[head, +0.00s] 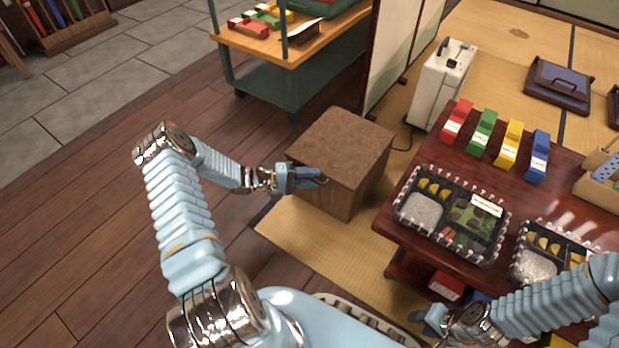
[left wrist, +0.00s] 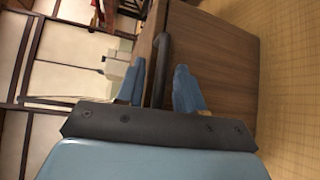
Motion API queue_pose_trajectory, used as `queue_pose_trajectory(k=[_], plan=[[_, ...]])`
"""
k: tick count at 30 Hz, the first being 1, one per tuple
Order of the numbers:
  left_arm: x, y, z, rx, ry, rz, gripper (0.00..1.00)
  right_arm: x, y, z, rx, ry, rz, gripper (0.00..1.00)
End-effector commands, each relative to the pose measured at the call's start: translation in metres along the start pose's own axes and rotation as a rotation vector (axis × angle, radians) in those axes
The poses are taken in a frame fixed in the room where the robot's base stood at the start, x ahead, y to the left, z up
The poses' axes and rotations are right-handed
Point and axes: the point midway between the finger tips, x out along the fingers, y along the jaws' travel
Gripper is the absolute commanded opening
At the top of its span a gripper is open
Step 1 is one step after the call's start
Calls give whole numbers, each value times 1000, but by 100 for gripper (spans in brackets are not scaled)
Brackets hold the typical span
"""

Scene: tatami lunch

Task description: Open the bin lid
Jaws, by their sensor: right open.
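The bin is a brown wooden box with a flat, closed lid (head: 345,143); it stands on the floor left of the low table. Its brown side (left wrist: 215,60) fills much of the left wrist view. A dark handle bar (left wrist: 161,65) sticks out from the bin there. My left gripper (head: 310,178) is at the bin's left front side, near the lid edge. In the left wrist view the left gripper (left wrist: 158,88) has its fingers apart, with the bar between them and a gap beside it. My right gripper (head: 430,318) is open, low by the table's near side.
The dark red table (head: 400,235) holds bento boxes (head: 453,213) and several coloured boxes. A white case (head: 443,85) stands behind the bin. A green-framed cart (head: 275,85) is at the back. Wooden floor left of the bin is clear.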

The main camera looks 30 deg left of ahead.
Motion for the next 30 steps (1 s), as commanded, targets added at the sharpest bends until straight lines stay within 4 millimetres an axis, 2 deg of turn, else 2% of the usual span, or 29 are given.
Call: queue_pose_trajectory(k=[3, 10, 21, 26, 30], plan=[[0, 0, 0, 0, 0, 0, 35, 0, 0, 0, 0, 0, 0, 43], [0, -1, 0, -1, 0, -2, 0, 0, 0, 0, 0, 0, 0, 43], [-1, 1, 1, -8, 0, -11, 0, -3, -1, 0, 0, 0, 0, 43], [-3, 14, 2, -27, -1, -34, 0, -13, -4, 0, 0, 0, 1, 43], [-6, 37, 5, -63, -2, -70, 0, -32, -10, 0, 0, 0, 3, 43]])
